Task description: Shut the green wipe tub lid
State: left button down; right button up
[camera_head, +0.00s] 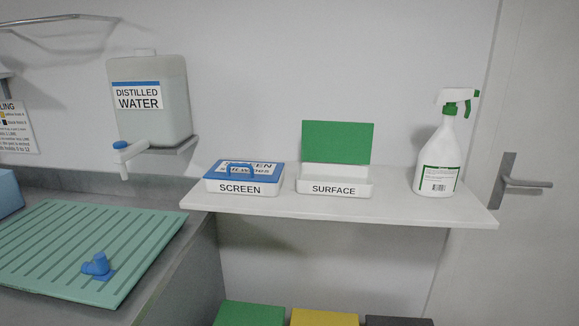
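The green wipe tub is the white box labelled SURFACE (334,188) on the white wall shelf. Its green lid (338,143) stands upright, open, at the back edge of the tub. The blue-lidded tub labelled SCREEN (240,188) sits to its left with its lid down. Neither of my grippers shows in the head view.
A spray bottle (438,152) stands at the right of the shelf (400,209). A distilled water container (152,105) is on the wall at left. A green ridged mat (60,250) with a blue fitting (97,265) lies on the counter. A door handle (525,183) is at right.

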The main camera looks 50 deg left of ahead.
aim_at(322, 141)
jog(key=u, duration=1.15)
jog(key=l+u, duration=0.15)
jog(key=l, duration=0.3)
